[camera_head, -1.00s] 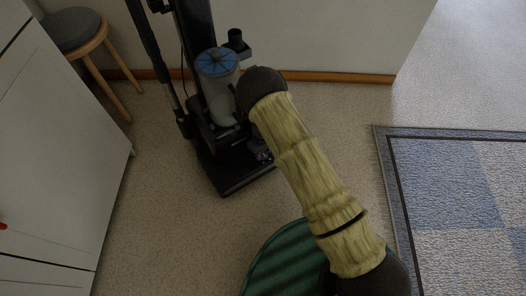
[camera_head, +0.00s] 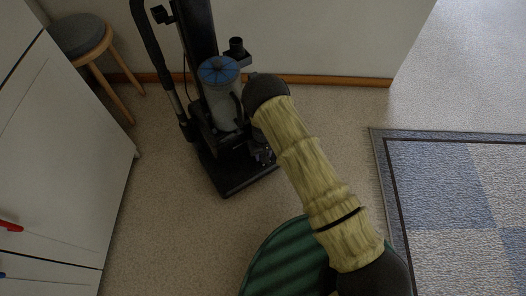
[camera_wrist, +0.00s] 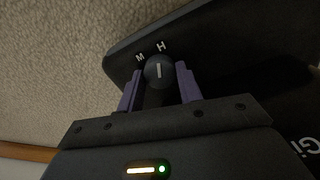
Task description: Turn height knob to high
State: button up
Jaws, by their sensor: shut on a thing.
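The upright vacuum (camera_head: 225,180) is black with a blue-topped clear canister and stands near the wall in the head view. Its height knob (camera_wrist: 159,70) is a small dark round knob with a white pointer line in the wrist view. The letters M and H are printed beyond it; the line points up, close to H. My gripper (camera_wrist: 158,84) is shut on the knob, one purple finger on each side. In the head view my arm reaches to the vacuum's right side, and the gripper and knob are hidden there.
A white cabinet (camera_head: 62,150) with a red handle (camera_head: 10,226) is at the left. A round stool (camera_head: 77,36) stands behind it. A blue patterned rug (camera_head: 440,185) lies at the right.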

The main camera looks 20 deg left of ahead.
jog(key=shift+m+p, duration=0.45)
jog(key=shift+m, duration=0.45)
jog(key=o, duration=1)
notch_tip(320, 180, up, 17)
jog(key=p, duration=0.8)
jog(key=shift+r, duration=0.2)
